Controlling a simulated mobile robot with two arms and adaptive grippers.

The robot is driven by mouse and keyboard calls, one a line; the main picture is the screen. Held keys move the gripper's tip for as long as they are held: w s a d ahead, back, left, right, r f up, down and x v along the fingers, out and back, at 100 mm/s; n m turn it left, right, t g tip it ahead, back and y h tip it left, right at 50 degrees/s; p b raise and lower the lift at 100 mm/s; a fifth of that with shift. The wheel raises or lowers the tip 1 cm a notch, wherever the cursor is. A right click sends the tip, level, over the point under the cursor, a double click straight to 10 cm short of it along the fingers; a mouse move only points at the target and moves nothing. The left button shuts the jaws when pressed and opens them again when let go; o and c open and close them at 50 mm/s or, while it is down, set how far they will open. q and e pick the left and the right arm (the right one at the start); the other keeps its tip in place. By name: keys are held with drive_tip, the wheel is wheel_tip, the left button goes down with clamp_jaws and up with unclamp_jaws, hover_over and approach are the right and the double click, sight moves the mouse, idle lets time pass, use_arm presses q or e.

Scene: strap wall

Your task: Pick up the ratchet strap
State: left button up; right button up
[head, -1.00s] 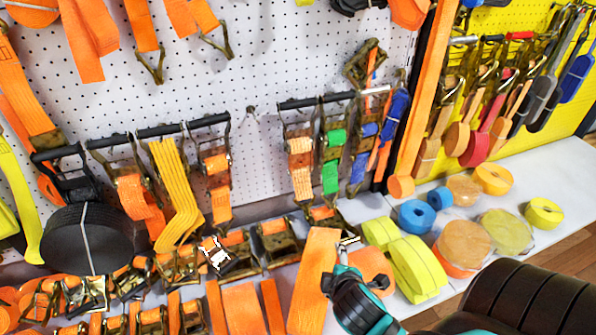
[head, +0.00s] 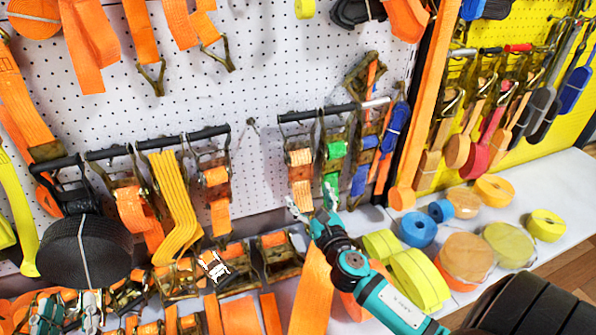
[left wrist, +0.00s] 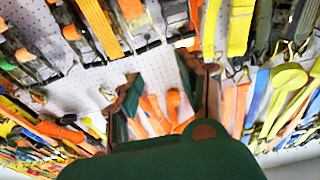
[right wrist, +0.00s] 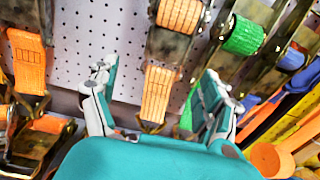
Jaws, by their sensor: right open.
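Several ratchet straps are in view, and I cannot tell which one is meant. An orange ratchet strap (head: 301,160) hangs from a dark bar on the white pegboard. My right gripper (head: 312,203) is open just below and in front of it. In the right wrist view the orange strap (right wrist: 158,92) hangs between the spread fingers (right wrist: 155,90), not visibly gripped. A green ratchet strap (head: 335,150) hangs just right of it. My left gripper (head: 68,303) is low at the left, among ratchets; in the left wrist view its fingers (left wrist: 160,90) are spread and empty.
Metal ratchets (head: 215,268) and orange straps crowd the bench front. Yellow-green rolls (head: 417,277) and a blue roll (head: 417,229) sit right of my right arm. A black webbing roll (head: 83,252) is at the left. Bare white bench shows at the far right.

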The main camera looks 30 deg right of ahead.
sight(301, 180)
drive_tip(key=x, duration=0.4)
drive_tip(key=b+x, duration=0.2)
drive_tip(key=x, duration=0.3)
drive_tip(key=shift+w+d, duration=0.1)
drive_tip(key=shift+d, duration=0.05)
use_arm(q)
wheel_tip(301, 180, up, 8)
drive_tip(key=s+t+h, duration=0.1)
drive_tip(key=s+t, duration=0.1)
drive_tip(key=t, duration=0.3)
drive_tip(key=shift+s+d+h, duration=0.25)
drive_tip(key=shift+s+h, duration=0.1)
drive_tip(key=shift+h, duration=0.05)
drive_tip(key=shift+f, duration=0.1)
use_arm(e)
drive_tip(key=shift+c, duration=0.3)
drive_tip(key=c, duration=1.3)
drive_tip(key=shift+r, duration=0.2)
drive_tip(key=shift+c, duration=0.4)
